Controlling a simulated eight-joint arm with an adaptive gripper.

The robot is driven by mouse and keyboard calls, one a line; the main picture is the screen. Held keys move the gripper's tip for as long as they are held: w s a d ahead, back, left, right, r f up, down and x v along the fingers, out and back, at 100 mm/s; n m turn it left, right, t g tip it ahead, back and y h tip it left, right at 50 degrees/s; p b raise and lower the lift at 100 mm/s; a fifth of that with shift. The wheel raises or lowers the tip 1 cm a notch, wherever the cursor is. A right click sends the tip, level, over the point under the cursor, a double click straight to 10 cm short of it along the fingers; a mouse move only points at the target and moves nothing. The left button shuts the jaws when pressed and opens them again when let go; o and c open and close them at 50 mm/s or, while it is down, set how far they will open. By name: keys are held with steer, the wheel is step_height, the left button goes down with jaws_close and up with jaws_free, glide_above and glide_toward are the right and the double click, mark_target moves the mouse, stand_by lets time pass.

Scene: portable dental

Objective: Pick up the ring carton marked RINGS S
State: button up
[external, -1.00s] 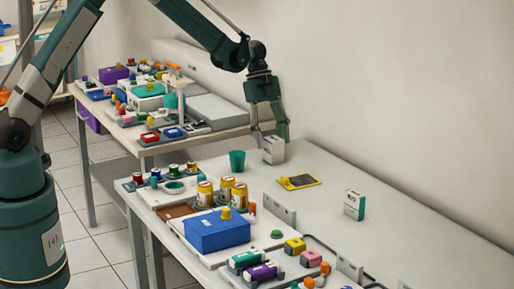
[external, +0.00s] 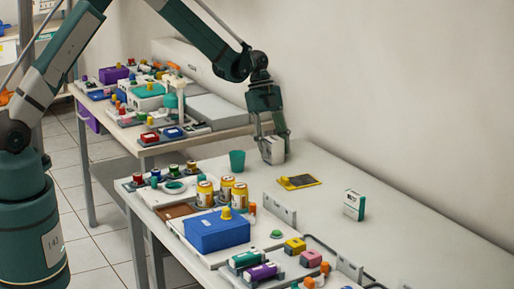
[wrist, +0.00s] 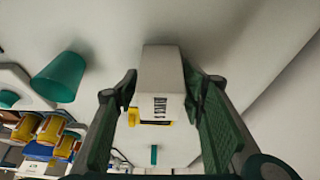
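A white carton (external: 272,151) stands on the far part of the near table, between the fingers of my gripper (external: 272,143). In the wrist view the white carton (wrist: 160,75) shows dark lettering, too small to read surely. My gripper (wrist: 163,85) straddles it with one finger on each side. Narrow gaps seem to remain beside the carton, so the fingers look open. A second carton, white and green (external: 354,205), stands upright farther right on the table; its marking is not readable.
A teal cup (external: 237,162) stands left of the gripper, and also shows in the wrist view (wrist: 60,77). Amber jars (external: 205,193) and a blue box (external: 217,232) stand nearer. The wall rises behind; the table's right is clear.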

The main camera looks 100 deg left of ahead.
steer(key=c, duration=0.6)
steer(key=shift+r+p, duration=0.6)
steer(key=shift+r, duration=4.4)
